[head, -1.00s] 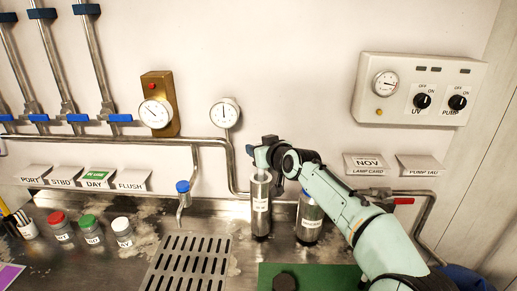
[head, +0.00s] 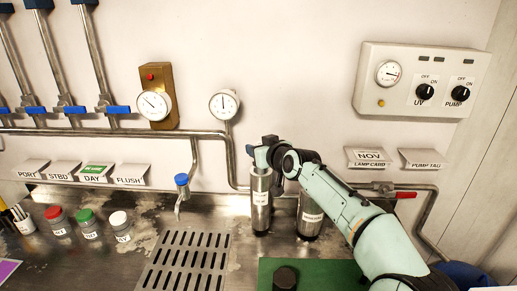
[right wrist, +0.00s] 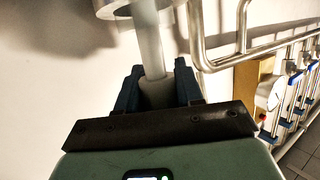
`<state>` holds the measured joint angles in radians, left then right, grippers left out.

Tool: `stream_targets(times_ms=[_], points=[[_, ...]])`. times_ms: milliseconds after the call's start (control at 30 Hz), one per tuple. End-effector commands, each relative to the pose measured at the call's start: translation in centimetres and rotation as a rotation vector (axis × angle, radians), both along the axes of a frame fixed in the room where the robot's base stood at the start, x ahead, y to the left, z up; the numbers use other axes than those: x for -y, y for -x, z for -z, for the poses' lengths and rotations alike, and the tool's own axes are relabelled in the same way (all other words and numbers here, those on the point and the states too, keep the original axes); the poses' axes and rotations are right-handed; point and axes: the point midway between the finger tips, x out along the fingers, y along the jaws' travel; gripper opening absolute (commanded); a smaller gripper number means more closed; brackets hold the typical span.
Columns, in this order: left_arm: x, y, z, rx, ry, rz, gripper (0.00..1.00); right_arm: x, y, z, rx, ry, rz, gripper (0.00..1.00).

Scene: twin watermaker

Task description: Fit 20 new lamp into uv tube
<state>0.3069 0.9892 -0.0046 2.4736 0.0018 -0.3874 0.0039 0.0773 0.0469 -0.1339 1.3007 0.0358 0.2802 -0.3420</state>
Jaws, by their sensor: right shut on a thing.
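My right gripper (head: 262,154) is right above the upright metal cylinder (head: 261,208) with a white label, which appears to be the UV tube. In the right wrist view my gripper (right wrist: 158,90) is shut on the lamp (right wrist: 150,45), a pale slim rod with a grey end between the fingers. The lamp's far part meets the rim of a pale metal cylinder (right wrist: 112,9), cut off by the frame top. It seems to enter the opening, but how deep I cannot tell. The label is too small to read. My left gripper is not in view.
A second metal canister (head: 311,218) stands close on the right, partly behind my right arm. A black cap (head: 285,278) sits on a green mat (head: 325,273) in front. Pipes (head: 229,160) run along the wall behind. A slotted drain (head: 187,262) lies left.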

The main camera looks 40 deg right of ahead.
Motion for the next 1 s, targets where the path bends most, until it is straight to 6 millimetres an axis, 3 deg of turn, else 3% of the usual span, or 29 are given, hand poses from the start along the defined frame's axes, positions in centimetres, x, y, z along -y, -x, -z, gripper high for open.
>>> stream_targets(times_ms=[1000], points=[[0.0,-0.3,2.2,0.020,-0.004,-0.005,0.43,0.0,0.0,2.6,0.001,0.000,0.000,0.14]])
